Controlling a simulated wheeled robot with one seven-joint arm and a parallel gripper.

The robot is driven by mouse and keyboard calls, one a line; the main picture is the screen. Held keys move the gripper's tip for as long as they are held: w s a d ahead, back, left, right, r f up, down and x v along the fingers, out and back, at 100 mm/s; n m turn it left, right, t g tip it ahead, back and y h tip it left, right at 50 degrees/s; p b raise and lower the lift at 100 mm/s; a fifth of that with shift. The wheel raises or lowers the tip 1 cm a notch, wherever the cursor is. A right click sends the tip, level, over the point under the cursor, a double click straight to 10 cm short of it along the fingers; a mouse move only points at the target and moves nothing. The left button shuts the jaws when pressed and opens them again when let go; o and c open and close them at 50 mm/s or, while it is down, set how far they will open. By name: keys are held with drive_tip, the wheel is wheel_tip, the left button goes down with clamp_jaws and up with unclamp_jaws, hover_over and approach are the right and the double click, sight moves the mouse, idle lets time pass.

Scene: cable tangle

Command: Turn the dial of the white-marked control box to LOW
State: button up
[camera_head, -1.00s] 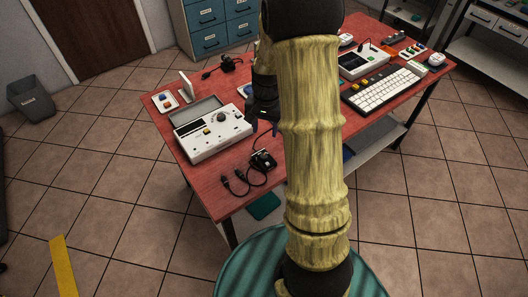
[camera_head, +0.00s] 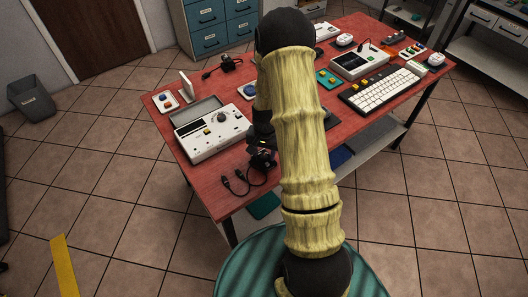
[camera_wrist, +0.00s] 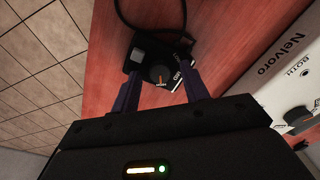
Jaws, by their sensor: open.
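A small black control box (camera_wrist: 141,55) with a round dark dial (camera_wrist: 158,74) lies on the red table in the wrist view. The dial has an orange pointer line. A white label (camera_wrist: 186,72) is at the box's right side; its lettering is too small to read surely. My gripper (camera_wrist: 159,78) is open and empty, its two dark fingers on either side of the dial; I cannot tell whether they touch the box. In the head view, the box (camera_head: 262,162) is beside my gripper (camera_head: 261,143), partly hidden by it.
A black cable (camera_head: 235,182) lies coiled left of the box. A large white device (camera_head: 205,137) with knobs stands close to the box. A keyboard (camera_head: 383,88) and other devices are further right. The red tabletop (camera_head: 225,206) is bare near its front corner.

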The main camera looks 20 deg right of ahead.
clamp_jaws()
